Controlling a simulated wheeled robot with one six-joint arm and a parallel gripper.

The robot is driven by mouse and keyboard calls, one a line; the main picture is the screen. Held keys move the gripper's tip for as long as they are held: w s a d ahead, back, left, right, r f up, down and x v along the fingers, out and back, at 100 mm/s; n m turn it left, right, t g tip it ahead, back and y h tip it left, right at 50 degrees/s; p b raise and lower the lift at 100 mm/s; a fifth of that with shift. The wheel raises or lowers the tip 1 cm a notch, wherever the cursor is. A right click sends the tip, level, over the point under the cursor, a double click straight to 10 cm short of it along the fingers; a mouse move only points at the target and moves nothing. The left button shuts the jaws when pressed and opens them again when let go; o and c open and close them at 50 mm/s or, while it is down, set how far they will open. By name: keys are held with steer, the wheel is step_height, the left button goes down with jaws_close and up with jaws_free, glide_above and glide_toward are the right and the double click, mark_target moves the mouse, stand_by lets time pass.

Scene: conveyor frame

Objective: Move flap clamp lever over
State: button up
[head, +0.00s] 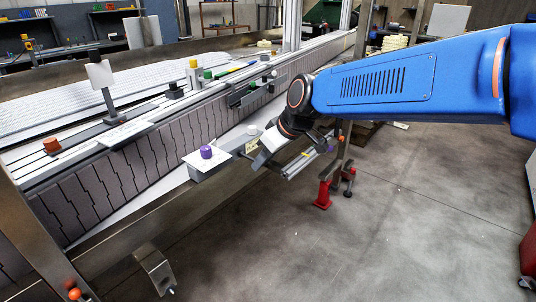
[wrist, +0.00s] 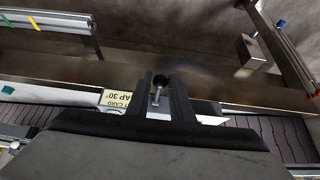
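A lever with a dark round knob and a pale metal stem (wrist: 158,95) shows in the wrist view, next to a cream card (wrist: 116,99) with partly readable text ending in "AP 30°". My gripper (wrist: 160,90) has its two black fingers on either side of this lever, with narrow gaps visible; I cannot tell how deep the lever sits between them. In the head view my gripper (head: 265,150) is low beside the conveyor's near side, by the small card (head: 252,146). The lever itself is hidden there by the gripper.
A purple knob (head: 206,152) stands on a white plate left of my gripper. A pale round knob (head: 252,130) is just behind the card. The long conveyor frame (head: 140,165) runs along the back.

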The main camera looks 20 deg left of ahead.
steer(key=shift+r, duration=0.15)
steer(key=shift+c, duration=1.2)
steer(key=shift+a+r, duration=0.15)
steer(key=shift+r, duration=1)
steer(key=shift+w+a+r, duration=0.15)
steer(key=shift+a+r, duration=0.1)
steer(key=shift+r, duration=0.3)
steer(key=shift+w+a+r, duration=0.1)
steer(key=shift+a+r, duration=0.1)
steer(key=shift+r, duration=0.3)
